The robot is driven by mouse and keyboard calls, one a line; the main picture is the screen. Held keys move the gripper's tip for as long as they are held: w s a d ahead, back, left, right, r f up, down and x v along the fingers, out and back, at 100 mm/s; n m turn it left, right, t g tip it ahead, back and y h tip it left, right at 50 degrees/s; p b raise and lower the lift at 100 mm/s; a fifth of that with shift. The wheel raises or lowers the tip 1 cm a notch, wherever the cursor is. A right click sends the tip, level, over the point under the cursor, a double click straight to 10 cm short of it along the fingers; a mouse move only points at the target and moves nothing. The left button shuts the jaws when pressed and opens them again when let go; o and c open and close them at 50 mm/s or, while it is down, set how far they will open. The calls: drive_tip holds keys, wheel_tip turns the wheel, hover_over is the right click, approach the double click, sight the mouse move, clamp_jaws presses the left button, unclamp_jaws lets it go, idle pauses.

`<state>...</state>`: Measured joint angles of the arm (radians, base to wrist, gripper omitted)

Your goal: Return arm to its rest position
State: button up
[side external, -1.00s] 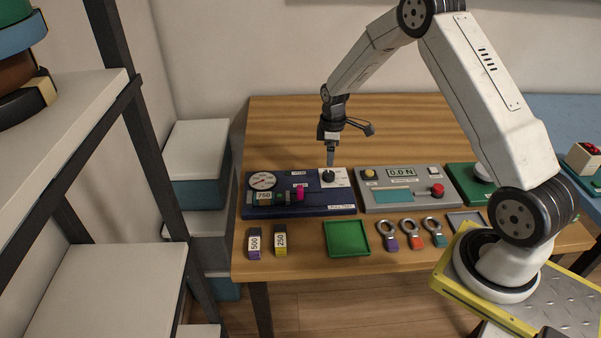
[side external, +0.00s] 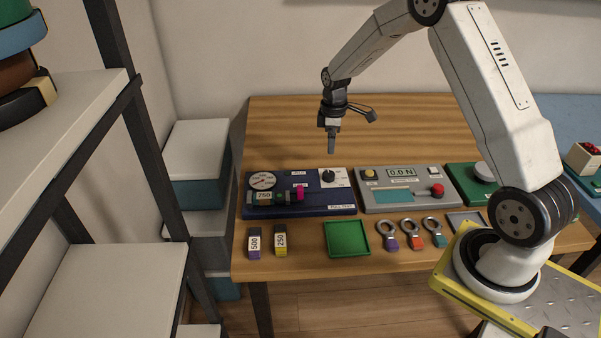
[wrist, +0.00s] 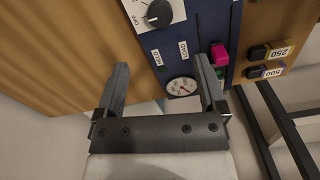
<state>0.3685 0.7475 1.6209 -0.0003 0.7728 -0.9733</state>
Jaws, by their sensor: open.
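My gripper (side external: 332,147) hangs above the wooden table, over the back edge of the blue panel (side external: 315,208), apart from it. In the wrist view my gripper (wrist: 163,80) shows two dark fingers spread apart with nothing between them. Below the fingertips are the panel's black knob (wrist: 159,13) on a white plate, its round dial (wrist: 181,87) and a magenta piece (wrist: 219,55). In the side view the knob (side external: 328,175) stands clear of my gripper. A green cylinder marked 750 (side external: 265,196) lies on the panel.
A grey panel reading 0.0 N (side external: 405,200) stands to the right. A green tray (side external: 347,252), blocks marked 500 (side external: 254,243) and 250 (side external: 280,240), and several ringed pieces (side external: 411,240) line the table's front. The back of the wooden table (side external: 420,120) is clear. A shelf (side external: 100,80) stands at left.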

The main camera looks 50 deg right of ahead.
wheel_tip(320, 180, up, 3)
drive_tip(key=shift+r, duration=0.1)
idle(0.3)
drive_tip(key=shift+a, duration=0.1)
drive_tip(key=s+a+r+m+t, duration=0.2)
drive_tip(key=s+a+m, duration=0.5)
drive_tip(key=s+a, duration=1)
drive_tip(key=shift+s+a+r+t, duration=0.3)
drive_tip(key=shift+s+a+r, duration=0.05)
drive_tip(key=shift+s+r, duration=0.25)
